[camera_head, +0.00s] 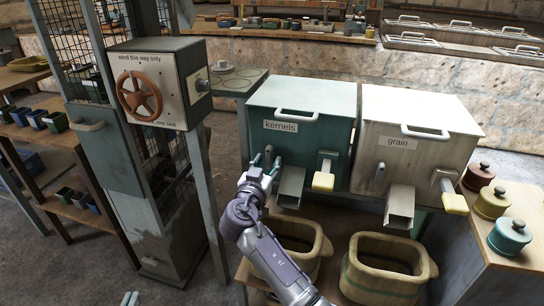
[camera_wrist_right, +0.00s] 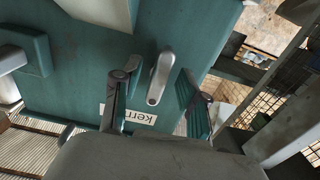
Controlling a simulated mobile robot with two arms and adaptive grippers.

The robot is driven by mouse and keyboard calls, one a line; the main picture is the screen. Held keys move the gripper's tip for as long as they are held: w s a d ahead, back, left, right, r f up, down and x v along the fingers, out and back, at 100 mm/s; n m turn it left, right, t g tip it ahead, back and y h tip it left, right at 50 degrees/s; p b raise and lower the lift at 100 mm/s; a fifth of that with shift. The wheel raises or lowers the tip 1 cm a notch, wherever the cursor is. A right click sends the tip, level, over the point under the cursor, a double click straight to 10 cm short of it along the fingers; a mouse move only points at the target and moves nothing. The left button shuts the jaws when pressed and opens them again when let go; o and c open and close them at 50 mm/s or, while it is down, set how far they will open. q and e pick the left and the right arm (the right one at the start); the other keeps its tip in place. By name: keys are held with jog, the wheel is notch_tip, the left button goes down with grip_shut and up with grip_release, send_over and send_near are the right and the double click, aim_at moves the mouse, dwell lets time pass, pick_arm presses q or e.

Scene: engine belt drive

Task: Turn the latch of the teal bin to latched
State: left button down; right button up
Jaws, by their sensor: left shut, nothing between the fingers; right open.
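The teal bin (camera_head: 303,109), labelled "kernels", stands in the middle of the head view; its front also fills much of the right wrist view (camera_wrist_right: 80,50). Its latch, a short grey lever (camera_wrist_right: 161,77), sits on that front and lies slightly tilted in the wrist view. My right gripper (camera_head: 266,160) is open at the bin's lower left front. Its two fingers (camera_wrist_right: 152,92) are on either side of the latch, with gaps visible. In the head view the fingers largely hide the latch. My left gripper (camera_head: 129,298) is shut and empty, low at the bottom left edge.
A grey chute (camera_head: 290,187) and a yellow-ended lever (camera_head: 324,177) are right of the gripper. The grain bin (camera_head: 415,125) stands beside the teal one. Tubs (camera_head: 385,268) sit below. A crank box (camera_head: 160,85) on a post is at left.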

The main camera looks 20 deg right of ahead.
jog(key=shift+a, duration=0.1)
grip_shut()
